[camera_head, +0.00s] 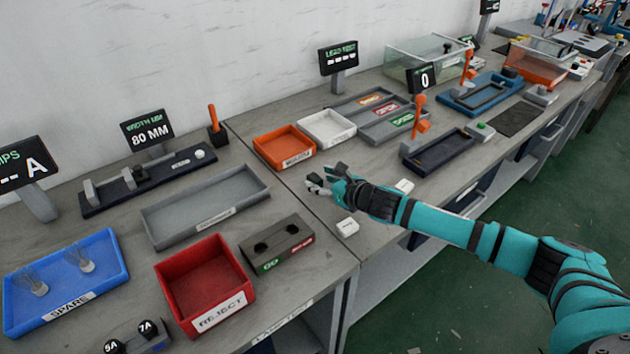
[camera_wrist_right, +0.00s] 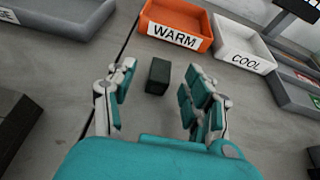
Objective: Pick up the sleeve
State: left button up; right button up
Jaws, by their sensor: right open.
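A small dark grey-green block, which looks like the sleeve (camera_wrist_right: 158,76), stands on the grey bench in the right wrist view. It lies between and slightly beyond the spread fingers of my right gripper (camera_wrist_right: 158,88), with clear space on both sides. The fingers do not touch it. In the head view my right gripper (camera_head: 324,178) is low over the bench near the orange tray, open and empty. I cannot clearly pick out the block there among the dark finger parts. My left gripper is not in view.
An orange WARM tray (camera_wrist_right: 174,24) and a white COOL tray (camera_wrist_right: 242,46) stand just beyond the block. A grey tray (camera_head: 205,208), a red REJECT bin (camera_head: 205,280) and a blue SPARE tray (camera_head: 65,280) are on the left bench. A small white tag (camera_head: 347,228) lies near the gripper.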

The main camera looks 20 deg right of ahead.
aim_at(315, 178)
jog(key=x, duration=0.3)
jog(key=shift+w, duration=0.25)
jog(key=shift+s, duration=0.1)
jog(key=shift+c, duration=0.3)
jog(key=c, duration=0.9)
jog(key=shift+c, duration=0.3)
jog(key=shift+r, duration=0.1)
